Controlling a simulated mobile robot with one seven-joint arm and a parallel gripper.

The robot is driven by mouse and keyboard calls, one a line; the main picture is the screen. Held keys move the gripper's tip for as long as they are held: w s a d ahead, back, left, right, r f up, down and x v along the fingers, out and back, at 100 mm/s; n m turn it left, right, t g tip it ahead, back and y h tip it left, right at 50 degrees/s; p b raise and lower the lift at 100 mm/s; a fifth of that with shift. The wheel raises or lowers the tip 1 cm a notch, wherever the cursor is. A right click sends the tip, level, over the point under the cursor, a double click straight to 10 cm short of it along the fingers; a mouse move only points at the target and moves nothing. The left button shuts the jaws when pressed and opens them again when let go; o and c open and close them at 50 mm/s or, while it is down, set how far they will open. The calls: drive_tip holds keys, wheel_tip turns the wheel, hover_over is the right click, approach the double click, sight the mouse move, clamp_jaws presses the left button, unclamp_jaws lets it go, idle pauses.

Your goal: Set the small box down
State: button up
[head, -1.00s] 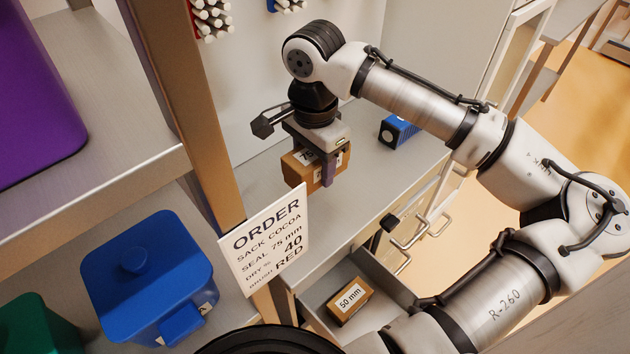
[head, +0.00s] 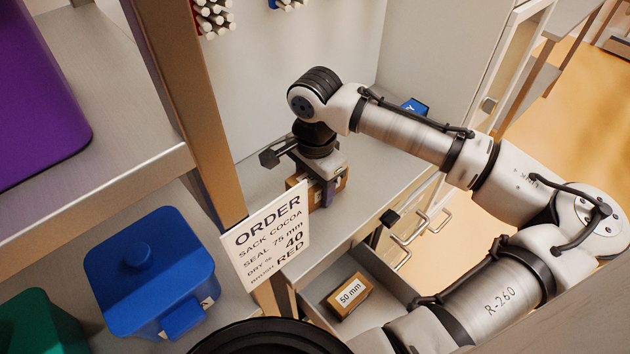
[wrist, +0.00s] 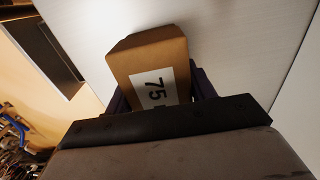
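The small box is brown cardboard with a white label; in the wrist view the box (wrist: 148,56) shows "75" and sits between the two dark fingers of my gripper (wrist: 160,92). In the head view my gripper (head: 322,190) points down over the grey counter (head: 365,180), with the box (head: 341,184) between its fingers. The order sign hides part of the box there. The gripper is shut on the box. I cannot tell whether the box's underside touches the counter.
An order sign (head: 267,238) reads "seal 75 mm". Below the counter, an open drawer (head: 385,275) holds a "50 mm" box (head: 349,296). A blue object (head: 414,105) stands farther back on the counter. A blue lidded bin (head: 150,275) is at lower left.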

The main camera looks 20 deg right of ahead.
drive_tip(key=o, duration=0.3)
drive_tip(key=shift+o, duration=0.2)
drive_tip(key=shift+r, duration=0.1)
wheel_tip(320, 180, up, 12)
drive_tip(key=shift+r+b, duration=0.15)
drive_tip(key=shift+b, duration=0.35)
